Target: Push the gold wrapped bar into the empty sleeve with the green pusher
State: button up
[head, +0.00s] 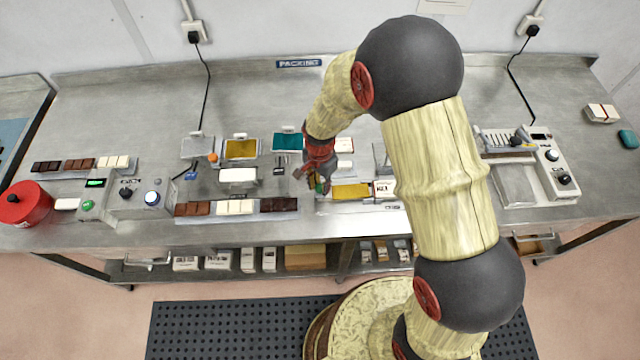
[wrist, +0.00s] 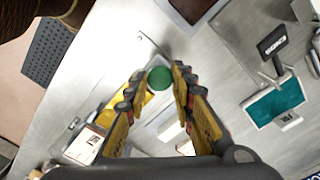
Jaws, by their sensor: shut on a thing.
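I cannot tell whether the bar's end is inside the sleeve. My gripper (head: 318,185) points down at the bar's left end, shut on the green pusher. In the wrist view, the pusher's round green top (wrist: 159,78) sits between my fingertips (wrist: 155,80). The gold bar (wrist: 112,108) and sleeve (wrist: 84,143) show beyond the left finger, which partly hides the bar.
A gold sheet (head: 241,149) and a teal sheet (head: 287,141) lie on holders behind. A tray of chocolate bars (head: 236,208) is left of my gripper. A sealing machine (head: 548,165) stands right, and a red tin (head: 27,203) far left. My arm covers the bench right of the sleeve.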

grip_shut()
dwell(0.3)
jog(key=d, duration=1.5)
jog(key=shift+s+b, duration=0.2)
jog(key=shift+b, duration=0.1)
jog(key=shift+o, duration=1.3)
grip_release()
jog(key=shift+o, duration=1.4)
jog(key=shift+d, duration=0.2)
jog(key=shift+o, duration=0.9)
jog(key=shift+a, duration=0.15)
